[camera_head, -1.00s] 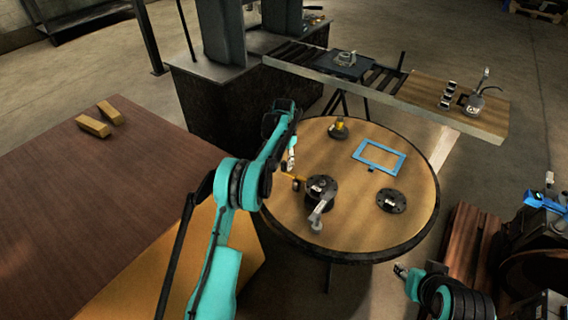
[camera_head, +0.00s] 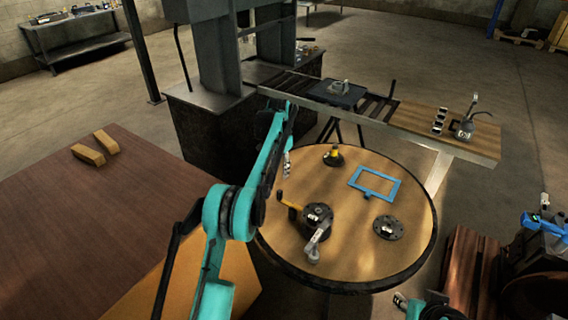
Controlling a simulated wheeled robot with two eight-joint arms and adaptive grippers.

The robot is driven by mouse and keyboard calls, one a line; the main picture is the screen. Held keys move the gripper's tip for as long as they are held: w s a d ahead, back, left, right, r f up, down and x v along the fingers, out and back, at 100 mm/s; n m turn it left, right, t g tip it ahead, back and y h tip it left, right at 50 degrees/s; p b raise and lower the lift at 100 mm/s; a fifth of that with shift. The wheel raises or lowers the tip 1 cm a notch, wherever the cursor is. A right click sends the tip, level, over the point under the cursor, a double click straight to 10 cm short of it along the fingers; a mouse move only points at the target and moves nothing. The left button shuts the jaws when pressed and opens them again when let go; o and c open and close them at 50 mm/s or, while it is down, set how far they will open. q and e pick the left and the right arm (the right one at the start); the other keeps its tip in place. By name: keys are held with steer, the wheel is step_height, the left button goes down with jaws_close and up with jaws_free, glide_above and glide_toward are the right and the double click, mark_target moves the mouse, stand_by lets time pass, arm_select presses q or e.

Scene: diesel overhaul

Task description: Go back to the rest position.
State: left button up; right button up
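My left gripper (camera_head: 287,164) hangs at the left edge of the round wooden table (camera_head: 372,247). It is small in the view, and I cannot tell whether its fingers are open or shut. My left arm comes in from the lower left, teal and black. My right gripper (camera_head: 400,300) shows only in part at the bottom, right of the round table, with its teal arm cut by the frame's edge. Its finger state is unclear. Neither gripper visibly carries anything.
The round table holds a dark flanged part (camera_head: 317,216), a yellow-handled tool (camera_head: 288,203), a blue frame (camera_head: 375,184), a black disc (camera_head: 389,228) and a small yellow-topped part (camera_head: 334,156). A brown table (camera_head: 70,220) with two blocks stands left. A roller bench (camera_head: 440,133) stands behind.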

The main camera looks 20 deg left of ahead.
arm_select(q)
steer(key=s+d+r+n+t, duration=0.1)
steer(key=s+d+r+t, duration=0.15)
steer(key=s+r, duration=0.5)
steer(key=s+d+r+n+t, duration=0.1)
steer(key=s+d+r, duration=0.2)
steer(key=s+r, duration=0.5)
steer(key=s+d+f+t, duration=0.1)
steer(key=s+f, duration=0.2)
steer(key=s, duration=0.5)
steer(key=s+f+n+t, duration=0.1)
steer(key=s+f, duration=0.2)
steer(key=s, duration=0.5)
steer(key=s+d+f+t, duration=0.1)
steer(key=s+f, duration=0.2)
steer(key=s, duration=0.6)
steer(key=shift+d+f+t, duration=0.2)
steer(key=shift+d+t, duration=0.15)
